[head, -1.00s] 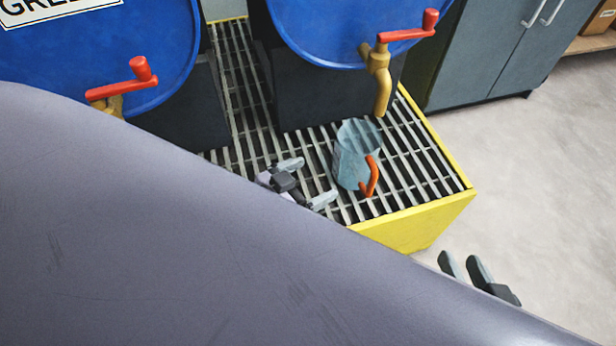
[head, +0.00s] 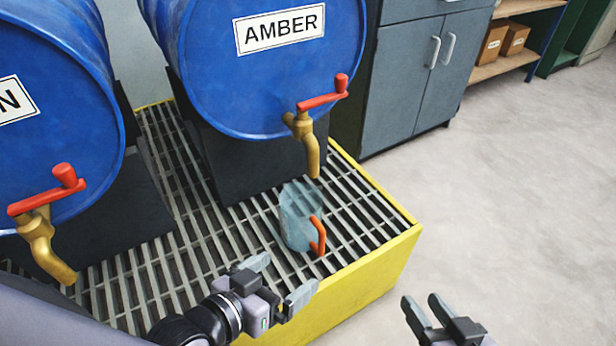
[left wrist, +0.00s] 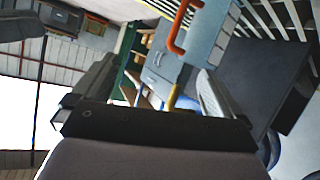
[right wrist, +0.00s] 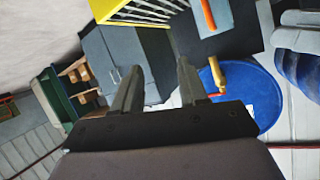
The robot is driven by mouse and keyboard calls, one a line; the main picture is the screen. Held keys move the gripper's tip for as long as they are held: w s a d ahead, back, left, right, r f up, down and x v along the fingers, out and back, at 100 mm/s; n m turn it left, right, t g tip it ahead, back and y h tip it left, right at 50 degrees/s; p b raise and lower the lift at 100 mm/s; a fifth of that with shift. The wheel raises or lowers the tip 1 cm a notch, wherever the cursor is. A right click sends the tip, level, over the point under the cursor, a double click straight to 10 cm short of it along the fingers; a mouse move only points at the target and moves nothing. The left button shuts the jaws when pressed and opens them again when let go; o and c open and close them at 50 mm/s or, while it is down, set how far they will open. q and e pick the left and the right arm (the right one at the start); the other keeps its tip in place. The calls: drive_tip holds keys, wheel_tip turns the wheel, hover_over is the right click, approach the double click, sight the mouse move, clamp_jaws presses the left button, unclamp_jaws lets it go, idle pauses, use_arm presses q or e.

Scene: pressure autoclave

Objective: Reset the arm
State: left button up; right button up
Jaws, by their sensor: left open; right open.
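My left gripper (head: 279,285) is open and empty over the near edge of the grated stand (head: 387,247), a little to the near left of a translucent blue-grey jug (head: 296,213) with an orange handle. The jug stands on the grate below the brass tap (head: 311,152) of the AMBER drum (head: 255,85). The orange handle also shows in the left wrist view (left wrist: 177,33), beyond the fingers. My right gripper (head: 424,310) is open and empty at the lower right, apart from the stand, in front of bare floor. Its open fingers also show in the right wrist view (right wrist: 160,85).
A second blue drum (head: 60,110) with a red-handled brass tap (head: 45,245) sits at the left. A grey cabinet (head: 405,80) stands behind the stand. Shelving with boxes (head: 492,42) is at the back right. The floor (head: 500,180) at right is clear.

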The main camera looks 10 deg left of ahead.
use_arm(q)
drive_tip(key=s+a+r+y+p, duration=0.1)
drive_tip(key=a+r+p, duration=0.3)
drive_tip(key=p, duration=0.9)
drive_tip(key=s+a+r+g+y+p, duration=0.1)
drive_tip(key=s+a+r+y+p, duration=0.1)
drive_tip(key=r+p, duration=0.8)
drive_tip(key=s+a+p, duration=0.1)
drive_tip(key=a+p, duration=0.1)
drive_tip(key=p, duration=0.2)
drive_tip(key=shift+s+a+r, duration=0.15)
drive_tip(key=shift+a+r, duration=0.05)
drive_tip(key=shift+r, duration=0.1)
use_arm(e)
drive_tip(key=s+d+r+h, duration=0.1)
drive_tip(key=s+d+r, duration=0.1)
drive_tip(key=d+r, duration=0.2)
drive_tip(key=s+d+r+g+h, duration=0.1)
drive_tip(key=d+r, duration=0.3)
drive_tip(key=r, duration=0.6)
drive_tip(key=shift+s+d+r+h, duration=0.15)
drive_tip(key=shift+s+r+h, duration=0.2)
drive_tip(key=shift+s+h, duration=0.3)
